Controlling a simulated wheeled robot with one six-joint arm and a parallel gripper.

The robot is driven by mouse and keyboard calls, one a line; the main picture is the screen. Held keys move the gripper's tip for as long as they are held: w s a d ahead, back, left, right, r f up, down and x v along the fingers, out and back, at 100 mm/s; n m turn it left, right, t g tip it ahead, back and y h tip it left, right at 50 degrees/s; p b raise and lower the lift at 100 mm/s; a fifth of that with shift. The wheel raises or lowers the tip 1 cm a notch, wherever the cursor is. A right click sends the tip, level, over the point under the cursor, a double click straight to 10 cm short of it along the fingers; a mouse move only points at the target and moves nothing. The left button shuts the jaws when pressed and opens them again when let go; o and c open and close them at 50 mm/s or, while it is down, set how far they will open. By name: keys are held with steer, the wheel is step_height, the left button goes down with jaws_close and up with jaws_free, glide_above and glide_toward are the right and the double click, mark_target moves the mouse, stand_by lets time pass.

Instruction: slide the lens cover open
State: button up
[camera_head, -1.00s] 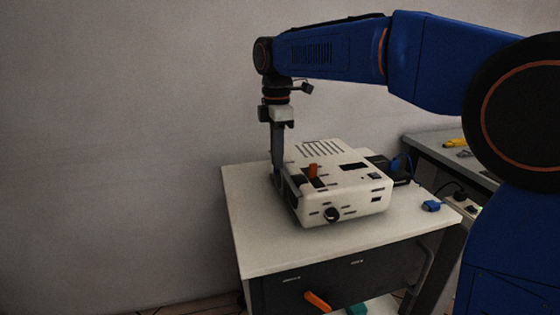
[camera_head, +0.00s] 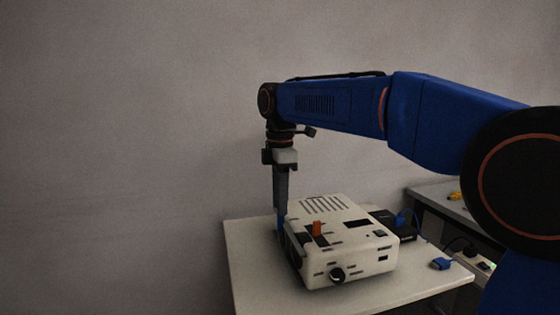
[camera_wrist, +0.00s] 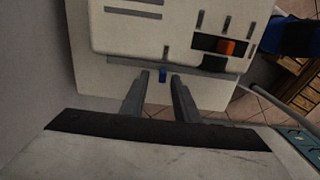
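The white projector-like box (camera_head: 348,246) sits on a white table. An orange knob (camera_head: 317,229) stands in a dark slot on its top; it also shows in the wrist view (camera_wrist: 226,47). My gripper (camera_head: 281,235) points down beside the box's left side. In the wrist view my gripper (camera_wrist: 161,75) has two grey fingers apart, with a small blue tab (camera_wrist: 162,74) at the box's edge between their tips. A gap shows on each side of the tab. I cannot make out the lens or its cover plate; that side is mostly turned away.
The white table (camera_head: 252,278) has bare surface in front and to the left. A grey bench (camera_head: 440,203) stands at the right. A wall is close behind.

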step_height(320, 180, up, 14)
stand_by(0.4)
steer(key=shift+d+f, duration=0.1)
steer(key=s+d+f+m, duration=0.3)
steer(key=s+d, duration=0.1)
steer(key=d, duration=0.2)
steer(key=s+d+f+m+t, duration=0.1)
steer(key=s+d+f+m, duration=0.2)
steer(key=d, duration=0.3)
steer(key=s+d+f+m+t, duration=0.1)
steer(key=s+d+f+m, duration=0.3)
steer(key=s+d, duration=0.1)
steer(key=shift+d+y, duration=0.3)
steer(key=shift+d, duration=0.55)
steer(key=s+d+f+m+t, duration=0.1)
steer(key=s+d+f+m, duration=0.4)
steer(key=s+f, duration=0.4)
steer(key=s+d+f+m+t, duration=0.1)
steer(key=s+d+f+m, duration=0.4)
steer(key=f, duration=0.8)
steer(key=s+m, duration=0.1)
steer(key=s, duration=0.2)
steer(key=shift+s+d+f+t, duration=0.35)
steer(key=shift+d+t, duration=0.05)
